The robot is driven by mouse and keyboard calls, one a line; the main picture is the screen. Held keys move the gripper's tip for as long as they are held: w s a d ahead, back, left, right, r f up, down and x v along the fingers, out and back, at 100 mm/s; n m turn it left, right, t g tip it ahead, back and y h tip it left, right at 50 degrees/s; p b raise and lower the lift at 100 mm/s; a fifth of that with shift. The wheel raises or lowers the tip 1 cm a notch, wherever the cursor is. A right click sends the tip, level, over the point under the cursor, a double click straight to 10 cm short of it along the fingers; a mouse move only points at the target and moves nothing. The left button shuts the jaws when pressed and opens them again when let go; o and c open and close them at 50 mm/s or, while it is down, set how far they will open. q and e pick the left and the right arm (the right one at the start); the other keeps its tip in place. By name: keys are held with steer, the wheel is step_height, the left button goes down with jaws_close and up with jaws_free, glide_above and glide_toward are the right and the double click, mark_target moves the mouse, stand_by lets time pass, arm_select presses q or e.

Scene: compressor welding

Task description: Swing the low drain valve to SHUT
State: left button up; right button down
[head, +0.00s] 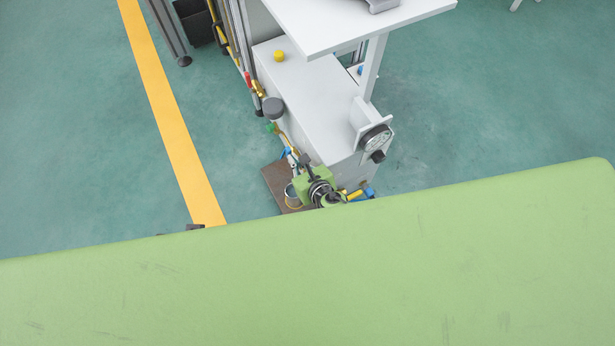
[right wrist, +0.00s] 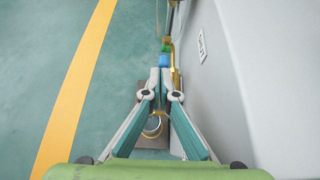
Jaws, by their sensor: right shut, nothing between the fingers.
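The low drain pipework runs down the left side of the white cabinet. In the right wrist view a blue part (right wrist: 165,60) sits just past my fingertips, with a gold pipe (right wrist: 176,78) to its right. The blue part also shows in the head view (head: 289,152). My right gripper (right wrist: 160,74) is shut and empty, its fingertips close to the blue part; I cannot tell if they touch it. In the head view the gripper (head: 292,160) is low beside the cabinet, partly hidden. The valve lever's exact position is unclear. My left gripper is not in view.
The white cabinet (head: 305,100) stands close on the right of the gripper, with a small label (right wrist: 202,45) on its side. A small bucket (right wrist: 153,126) sits on a brown board (head: 273,180) below. Open green floor with a yellow line (head: 165,110) lies to the left.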

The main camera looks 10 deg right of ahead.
steer(key=f+v, duration=0.1)
steer(key=v, duration=0.8)
steer(key=shift+s+d, duration=0.15)
steer(key=shift+s, duration=0.25)
